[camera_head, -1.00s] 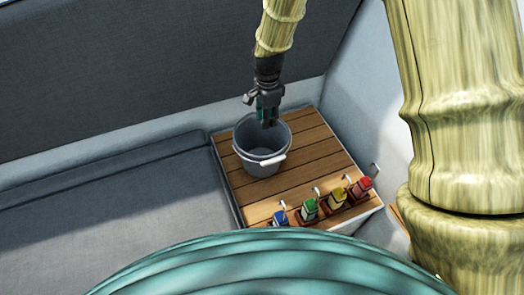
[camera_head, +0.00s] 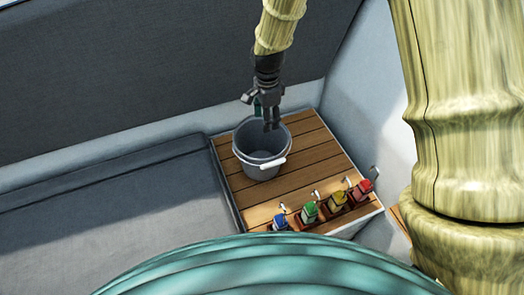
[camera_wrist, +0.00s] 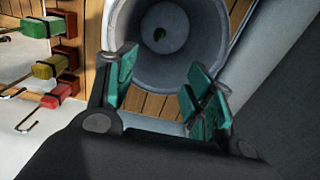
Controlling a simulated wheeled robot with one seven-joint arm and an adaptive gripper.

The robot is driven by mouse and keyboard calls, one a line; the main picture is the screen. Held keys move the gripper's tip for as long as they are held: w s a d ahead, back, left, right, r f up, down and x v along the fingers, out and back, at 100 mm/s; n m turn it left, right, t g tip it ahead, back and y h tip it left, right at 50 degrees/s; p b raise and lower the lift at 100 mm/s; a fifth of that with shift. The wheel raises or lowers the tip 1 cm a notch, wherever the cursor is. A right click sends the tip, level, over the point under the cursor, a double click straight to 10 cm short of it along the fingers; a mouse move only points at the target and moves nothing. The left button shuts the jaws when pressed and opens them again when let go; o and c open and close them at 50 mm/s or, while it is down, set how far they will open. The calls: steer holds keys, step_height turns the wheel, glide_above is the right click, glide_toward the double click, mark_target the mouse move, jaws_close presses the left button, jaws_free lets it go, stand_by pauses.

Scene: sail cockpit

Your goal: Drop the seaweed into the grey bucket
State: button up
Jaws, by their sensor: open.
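The grey bucket (camera_head: 262,165) stands upright on a slatted wooden top, with a white grip on its handle. The inside bottom is hidden in the head view. My gripper (camera_head: 266,122) is above the bucket's back rim. In the wrist view my gripper (camera_wrist: 160,98) has its two teal finger pads spread apart with nothing between them.
The wooden top (camera_head: 315,160) carries several coloured blocks with hooks along its front edge, among them blue (camera_head: 280,222), green (camera_head: 309,212), yellow (camera_head: 337,201) and red (camera_head: 362,189). A grey cushioned bench (camera_head: 120,210) lies to the left. A wall rises behind.

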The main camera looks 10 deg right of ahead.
step_height(320, 180, up, 10)
steer(key=shift+r, duration=0.25)
stand_by(0.6)
